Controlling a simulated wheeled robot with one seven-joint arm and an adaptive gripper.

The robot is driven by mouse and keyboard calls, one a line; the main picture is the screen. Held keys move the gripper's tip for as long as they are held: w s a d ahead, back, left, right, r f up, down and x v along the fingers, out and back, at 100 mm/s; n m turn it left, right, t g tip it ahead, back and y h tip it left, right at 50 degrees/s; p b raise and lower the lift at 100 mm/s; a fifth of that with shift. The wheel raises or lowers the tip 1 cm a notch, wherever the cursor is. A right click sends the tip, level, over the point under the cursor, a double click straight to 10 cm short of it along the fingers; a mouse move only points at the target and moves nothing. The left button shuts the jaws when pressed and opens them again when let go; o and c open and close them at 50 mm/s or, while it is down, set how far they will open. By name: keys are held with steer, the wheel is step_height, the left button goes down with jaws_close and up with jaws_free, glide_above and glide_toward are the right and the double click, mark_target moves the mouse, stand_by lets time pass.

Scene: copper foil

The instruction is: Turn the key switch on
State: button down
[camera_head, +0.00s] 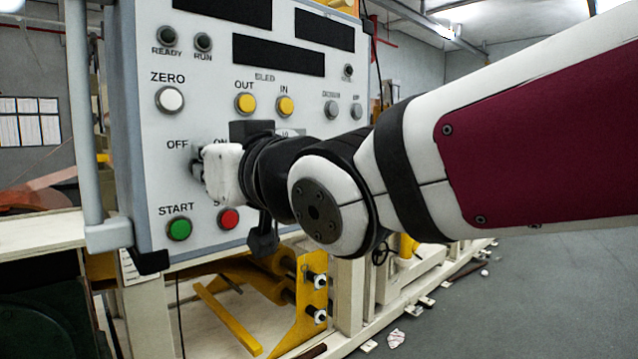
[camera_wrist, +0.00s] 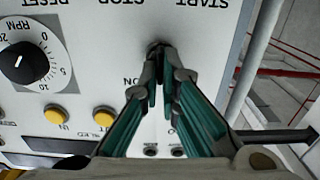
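The key switch (camera_wrist: 154,47) is a small dark piece on the light grey panel (camera_head: 150,100), beside the ON label in the wrist view. My gripper (camera_wrist: 160,65) reaches to it with its two green-sided fingers drawn close together, the tips at either side of the dark piece. They appear shut on it, though the tips hide most of the key and its exact angle cannot be told. In the head view my gripper (camera_head: 205,170) is at the panel between the OFF and ON labels, and it hides the switch.
The green START button (camera_head: 179,229) and red button (camera_head: 228,218) sit just below my gripper. The white ZERO button (camera_head: 170,99) and yellow OUT button (camera_head: 245,103) are above. The RPM dial (camera_wrist: 24,62) is on the same panel. A grey rail (camera_head: 84,120) runs along the panel's left side.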

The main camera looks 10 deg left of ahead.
steer(key=shift+w+d+f+m+b, duration=0.1)
steer(key=shift+m+b, duration=1.45)
steer(key=shift+b, duration=0.15)
steer(key=shift+w+d+m+b, duration=0.1)
steer(key=shift+m+b, duration=1.45)
steer(key=shift+b, duration=0.1)
steer(key=c, duration=1.8)
jaws_free()
steer(key=shift+s, duration=0.1)
steer(key=v, duration=1.1)
steer(key=shift+s+d, duration=0.25)
steer(key=shift+d, duration=0.05)
